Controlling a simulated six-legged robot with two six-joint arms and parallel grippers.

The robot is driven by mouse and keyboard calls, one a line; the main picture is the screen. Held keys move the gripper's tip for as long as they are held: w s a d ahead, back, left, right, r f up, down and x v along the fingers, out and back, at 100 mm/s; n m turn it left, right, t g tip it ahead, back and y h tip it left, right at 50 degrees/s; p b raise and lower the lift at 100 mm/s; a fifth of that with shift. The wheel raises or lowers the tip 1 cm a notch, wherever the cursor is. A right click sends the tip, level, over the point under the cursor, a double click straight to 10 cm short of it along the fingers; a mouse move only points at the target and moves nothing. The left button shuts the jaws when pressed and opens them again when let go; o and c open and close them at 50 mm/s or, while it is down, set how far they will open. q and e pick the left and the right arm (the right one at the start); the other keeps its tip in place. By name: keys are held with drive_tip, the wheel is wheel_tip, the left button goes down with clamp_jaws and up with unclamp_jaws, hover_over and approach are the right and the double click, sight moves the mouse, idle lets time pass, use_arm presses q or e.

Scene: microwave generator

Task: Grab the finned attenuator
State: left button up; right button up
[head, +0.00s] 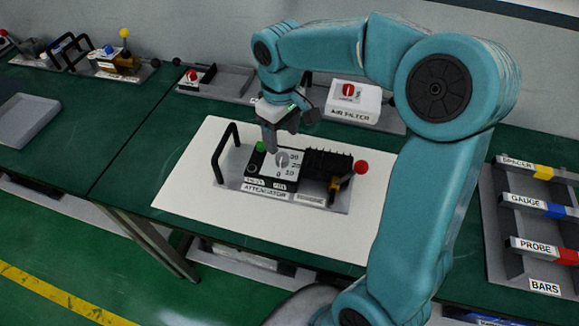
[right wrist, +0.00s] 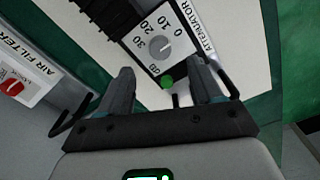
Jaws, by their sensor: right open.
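The attenuator (head: 285,165) is a black block with a white dial face, a grey round knob and a green ball at one corner. Its black finned part (head: 327,164) is on the right side. It sits on a grey base marked ATTENUATOR, on a white mat (head: 190,185). My right gripper (head: 280,133) points down over the dial end, left of the fins, and partly covers it. The fins (right wrist: 108,14) are at the top edge. My left gripper is not in view.
A black handle (head: 224,150) stands at the base's left end, and a red ball lever (head: 361,167) at its right. A white AIR FILTER box (head: 354,101) stands behind. A rack of bars (head: 530,225) is at the right. The mat's front left is clear.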

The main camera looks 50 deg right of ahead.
sight(282, 156)
drive_tip(key=shift+w+d+f, duration=0.15)
drive_tip(key=shift+f, duration=0.7)
drive_tip(key=shift+w+f, duration=0.1)
drive_tip(key=shift+f, duration=0.2)
drive_tip(key=shift+a+f, duration=0.15)
drive_tip(key=shift+a, duration=0.25)
drive_tip(key=f, duration=0.3)
drive_tip(key=f+p, duration=0.1)
drive_tip(key=shift+d+f, duration=0.4)
drive_tip(key=shift+w+a+f, duration=0.1)
drive_tip(key=shift+a, duration=0.05)
drive_tip(key=shift+s+a, duration=0.1)
drive_tip(key=shift+s, duration=0.1)
drive_tip(key=c, duration=1)
drive_tip(key=shift+w, duration=0.1)
clamp_jaws()
